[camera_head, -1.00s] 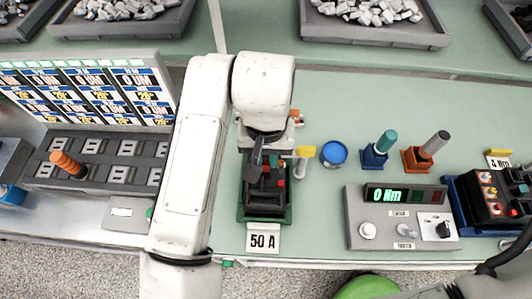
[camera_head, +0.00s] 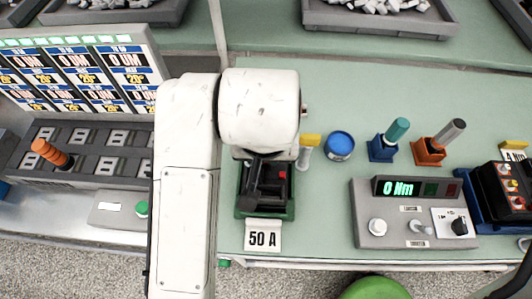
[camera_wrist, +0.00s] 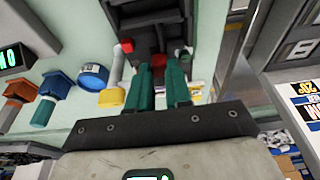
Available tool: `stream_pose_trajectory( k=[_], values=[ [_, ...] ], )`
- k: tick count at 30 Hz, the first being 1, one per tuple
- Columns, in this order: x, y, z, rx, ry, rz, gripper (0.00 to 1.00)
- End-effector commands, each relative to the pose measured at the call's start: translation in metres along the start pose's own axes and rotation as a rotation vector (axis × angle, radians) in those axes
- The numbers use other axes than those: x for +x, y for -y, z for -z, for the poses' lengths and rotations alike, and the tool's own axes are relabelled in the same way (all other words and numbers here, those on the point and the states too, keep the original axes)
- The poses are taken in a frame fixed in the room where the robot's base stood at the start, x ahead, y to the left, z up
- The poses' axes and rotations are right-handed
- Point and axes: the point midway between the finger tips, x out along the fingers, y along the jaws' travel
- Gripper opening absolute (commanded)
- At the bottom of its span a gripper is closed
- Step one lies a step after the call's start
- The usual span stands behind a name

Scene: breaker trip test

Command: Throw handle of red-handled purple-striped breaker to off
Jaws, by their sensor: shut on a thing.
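The breaker (camera_head: 284,202) is a black block on a green base at the front of the bench, behind a "50 A" label. My arm covers its back part in the head view. In the wrist view the dark breaker body (camera_wrist: 145,15) lies ahead of my gripper (camera_wrist: 160,65). My gripper's two green fingers stand close together, with a red handle (camera_wrist: 158,60) between their tips, and are shut on it.
A yellow-topped white post (camera_head: 309,141) and a blue round tin (camera_head: 340,145) stand right of the breaker. Teal-handled (camera_head: 396,130) and grey-handled (camera_head: 452,132) tools stand in holders. A grey meter box (camera_head: 412,235) reads 0 Nm. A slotted panel (camera_head: 95,150) lies left.

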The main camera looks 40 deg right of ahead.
Motion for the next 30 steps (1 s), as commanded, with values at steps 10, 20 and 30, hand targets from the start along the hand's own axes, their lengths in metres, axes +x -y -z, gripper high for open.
stream_pose_trajectory(
  k=[10, 20, 30],
  values=[
    [0.007, 0.0, -0.016, -0.002, -0.186, 0.001, 0.0],
    [0.004, 0.0, -0.02, 0.001, -0.264, -0.001, 0.0],
    [0.003, 0.0, -0.02, 0.001, -0.271, -0.001, 0.0]
  ],
)
